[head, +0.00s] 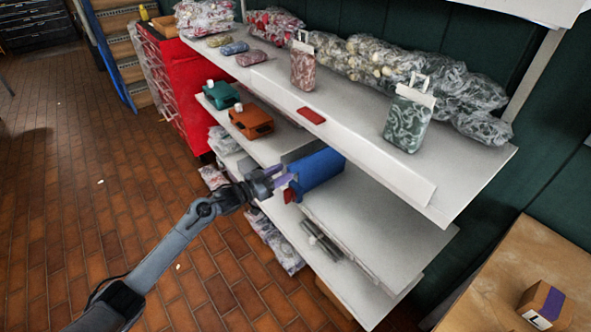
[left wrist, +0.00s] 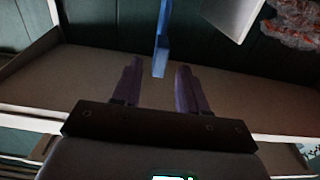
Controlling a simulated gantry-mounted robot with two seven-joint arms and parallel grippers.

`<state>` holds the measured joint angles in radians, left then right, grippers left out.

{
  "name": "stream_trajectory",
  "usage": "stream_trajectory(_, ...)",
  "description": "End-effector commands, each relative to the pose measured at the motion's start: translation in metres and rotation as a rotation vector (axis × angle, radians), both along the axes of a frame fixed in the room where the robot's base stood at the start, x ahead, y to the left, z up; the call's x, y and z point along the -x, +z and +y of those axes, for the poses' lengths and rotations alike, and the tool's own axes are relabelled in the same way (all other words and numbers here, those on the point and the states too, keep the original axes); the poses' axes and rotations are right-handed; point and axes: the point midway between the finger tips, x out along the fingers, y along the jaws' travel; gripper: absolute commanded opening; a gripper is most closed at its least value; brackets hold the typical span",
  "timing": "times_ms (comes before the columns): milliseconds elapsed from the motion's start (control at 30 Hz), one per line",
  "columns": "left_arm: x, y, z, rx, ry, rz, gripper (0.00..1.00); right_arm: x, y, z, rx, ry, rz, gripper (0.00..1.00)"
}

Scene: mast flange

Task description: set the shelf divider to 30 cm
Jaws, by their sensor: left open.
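A blue shelf divider (head: 318,169) stands on the middle shelf board, under the top board. In the left wrist view the divider (left wrist: 161,42) shows as a narrow upright blue panel, seen nearly edge-on. My left gripper (head: 281,180) is at the front edge of that shelf, close to the divider's near end. In the left wrist view its two purple fingers (left wrist: 157,70) are apart, with the divider's lower end in line with the gap between them. I cannot tell whether they touch it. My right gripper is not in view.
A red marker (head: 289,194) sits on the middle shelf's front edge, another (head: 312,115) on the top one. Teal (head: 221,95) and orange (head: 251,121) items stand left of the divider. The top board (head: 420,190) overhangs; the middle shelf (head: 380,215) is clear to the right.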

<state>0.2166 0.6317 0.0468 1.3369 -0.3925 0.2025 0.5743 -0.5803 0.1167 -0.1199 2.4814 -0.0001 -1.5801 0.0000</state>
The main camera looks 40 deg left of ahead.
Motion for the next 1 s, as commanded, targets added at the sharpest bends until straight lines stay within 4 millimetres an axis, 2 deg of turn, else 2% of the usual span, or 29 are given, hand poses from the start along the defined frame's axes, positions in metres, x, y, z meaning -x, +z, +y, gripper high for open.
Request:
stream_trajectory(200,-0.032,-0.002,-0.009,0.001,0.000,-0.002,0.43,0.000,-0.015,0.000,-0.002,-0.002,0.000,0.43)
stream_trajectory(400,-0.050,-0.002,-0.014,0.001,0.000,0.000,0.43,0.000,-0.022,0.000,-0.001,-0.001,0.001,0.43)
stream_trajectory(600,-0.059,-0.001,-0.016,0.000,0.000,0.001,0.43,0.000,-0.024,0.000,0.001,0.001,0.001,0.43)
stream_trajectory(900,-0.060,0.000,-0.016,0.000,0.000,0.001,0.43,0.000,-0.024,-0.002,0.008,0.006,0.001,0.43)
stream_trajectory(1000,-0.060,0.000,-0.016,0.000,0.000,0.001,0.29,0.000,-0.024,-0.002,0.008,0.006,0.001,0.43)
